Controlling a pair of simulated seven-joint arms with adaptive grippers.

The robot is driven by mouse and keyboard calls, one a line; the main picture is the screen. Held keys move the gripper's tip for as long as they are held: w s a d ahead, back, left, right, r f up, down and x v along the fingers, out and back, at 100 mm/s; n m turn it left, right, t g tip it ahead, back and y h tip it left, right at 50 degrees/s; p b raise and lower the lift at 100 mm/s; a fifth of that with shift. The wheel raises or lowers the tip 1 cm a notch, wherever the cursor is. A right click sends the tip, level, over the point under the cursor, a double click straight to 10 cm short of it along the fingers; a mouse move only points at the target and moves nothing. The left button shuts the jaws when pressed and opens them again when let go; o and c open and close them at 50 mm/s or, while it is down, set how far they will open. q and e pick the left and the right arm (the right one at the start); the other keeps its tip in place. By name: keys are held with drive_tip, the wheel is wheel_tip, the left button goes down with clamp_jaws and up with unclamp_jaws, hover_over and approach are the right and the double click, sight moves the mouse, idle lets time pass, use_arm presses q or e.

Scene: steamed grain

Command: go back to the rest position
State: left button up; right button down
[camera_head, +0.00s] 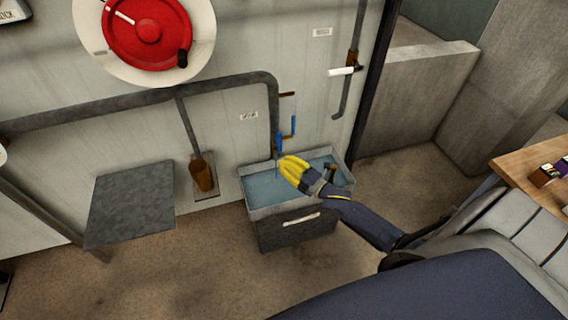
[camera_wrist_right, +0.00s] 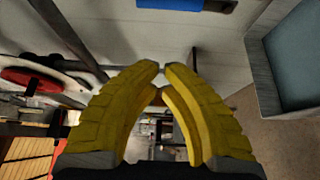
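My right gripper (camera_head: 284,163) has yellow fingers and appears in front of the grey water basin (camera_head: 300,207) in the head view. In the right wrist view my right gripper (camera_wrist_right: 162,67) has its fingertips drawn together almost touching, with nothing between them. I cannot tell its exact height above the basin. My left gripper does not show in either view.
A blue-handled fitting (camera_head: 280,141) is on the wall close behind the right gripper. A grey shelf (camera_head: 130,203) and red round wheel (camera_head: 148,32) are left. A wooden table (camera_head: 522,165) stands right. The floor (camera_head: 185,275) in front is clear.

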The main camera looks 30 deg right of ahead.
drive_tip(key=s+d+f+m+g+h, duration=0.1)
drive_tip(key=s+d+f+m+h, duration=0.15)
drive_tip(key=f, duration=0.45)
drive_tip(key=s+d+f+m+g+h, duration=0.1)
drive_tip(key=d+f+m+g, duration=0.1)
drive_tip(key=f+m, duration=0.3)
drive_tip(key=s+d+f+m+g+h, duration=0.1)
drive_tip(key=s+d+f+m, duration=0.1)
drive_tip(key=f, duration=0.6)
drive_tip(key=s+f+m+g+h, duration=0.2)
drive_tip(key=s+f+m+g, duration=0.2)
drive_tip(key=s+f, duration=1.1)
drive_tip(key=s+a+f+m+g, duration=0.1)
drive_tip(key=s+a+f+g, duration=0.1)
drive_tip(key=s+f, duration=0.5)
drive_tip(key=s+a+f+m+g, duration=0.2)
drive_tip(key=s+f+g, duration=0.15)
drive_tip(key=s, duration=0.65)
drive_tip(key=s+a+f+g, duration=0.1)
drive_tip(key=s+a+f, duration=0.1)
drive_tip(key=s+a, duration=0.3)
drive_tip(key=s+a+f+g, duration=0.1)
drive_tip(key=s+a+f, duration=0.2)
drive_tip(key=s, duration=1)
drive_tip(key=shift+s+a+f+m, duration=0.25)
drive_tip(key=shift+a+m, duration=0.2)
drive_tip(key=shift+a, duration=0.6)
